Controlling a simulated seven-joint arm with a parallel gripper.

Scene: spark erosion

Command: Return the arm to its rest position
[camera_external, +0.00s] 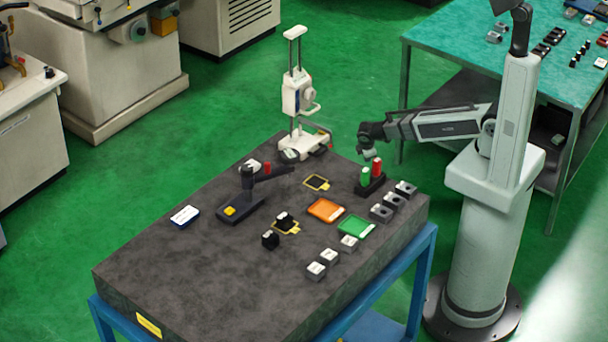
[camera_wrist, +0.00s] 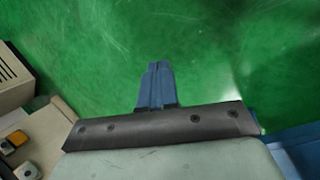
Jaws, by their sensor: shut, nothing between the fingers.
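My gripper (camera_external: 366,152) is in the external view at the end of my folded arm, above the far right edge of the dark stone table (camera_external: 145,270). It is apart from the table and just above and beside a black holder with a green and a red cylinder. In the wrist view the blue fingers of my gripper (camera_wrist: 156,72) are together with nothing between them. Green floor shows beyond them.
A height gauge (camera_external: 300,100) stands at the table's far edge. The holder's green cylinder (camera_external: 365,177) and red cylinder (camera_external: 377,166) stand close below my gripper. An orange tray (camera_external: 326,210), a green tray (camera_external: 356,226) and several small blocks lie nearby. A teal bench (camera_external: 440,45) stands behind.

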